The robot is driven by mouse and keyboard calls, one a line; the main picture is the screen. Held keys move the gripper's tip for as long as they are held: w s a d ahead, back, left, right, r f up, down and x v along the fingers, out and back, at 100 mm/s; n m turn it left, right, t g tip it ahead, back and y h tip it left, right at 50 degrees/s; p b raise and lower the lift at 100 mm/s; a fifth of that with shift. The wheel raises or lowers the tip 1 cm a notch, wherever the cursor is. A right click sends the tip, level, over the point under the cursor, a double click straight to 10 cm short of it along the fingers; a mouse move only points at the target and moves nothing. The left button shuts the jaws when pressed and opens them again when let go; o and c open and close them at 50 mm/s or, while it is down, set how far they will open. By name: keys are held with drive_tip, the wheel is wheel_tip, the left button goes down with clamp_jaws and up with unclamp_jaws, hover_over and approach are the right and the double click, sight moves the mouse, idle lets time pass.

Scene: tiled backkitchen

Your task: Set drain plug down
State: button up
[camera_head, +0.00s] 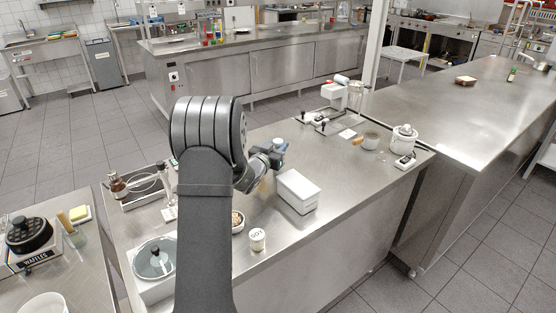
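My arm rises from the bottom of the view, bends over the steel counter (340,170) and ends in my gripper (268,180), left of a white box (297,192). My wrist hides most of the gripper, and its fingers cannot be made out. I cannot tell whether it holds anything. I cannot pick out a drain plug in this view; it may be hidden behind my arm or wrist.
A white-rimmed basin with a round grey piece (155,262) is at the counter's front left. A SOY cup (257,239) stands near the front edge. A lidded white pot (403,138) stands at right. Bare steel lies right of the white box.

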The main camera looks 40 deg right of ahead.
drive_tip(key=shift+r, duration=0.15)
clamp_jaws()
wheel_tip(320, 180, up, 4)
drive_tip(key=shift+s+r, duration=0.1)
drive_tip(key=shift+r, duration=0.15)
drive_tip(key=s+d+r, duration=0.3)
drive_tip(key=s+r, duration=0.3)
drive_tip(key=s, duration=0.4)
drive_tip(key=s+d+m+g+h, duration=0.1)
drive_tip(key=s+d+m+g, duration=0.15)
drive_tip(key=s+d, duration=0.85)
drive_tip(key=s+d+m+g+h, duration=0.15)
drive_tip(key=s+d+g, duration=0.25)
drive_tip(key=s+d, duration=0.75)
drive_tip(key=w+d+f, duration=0.3)
drive_tip(key=w+f, duration=0.7)
drive_tip(key=w, duration=0.3)
drive_tip(key=shift+w+d+f, duration=0.2)
drive_tip(key=shift+w, duration=0.15)
drive_tip(key=shift+g+y, duration=0.25)
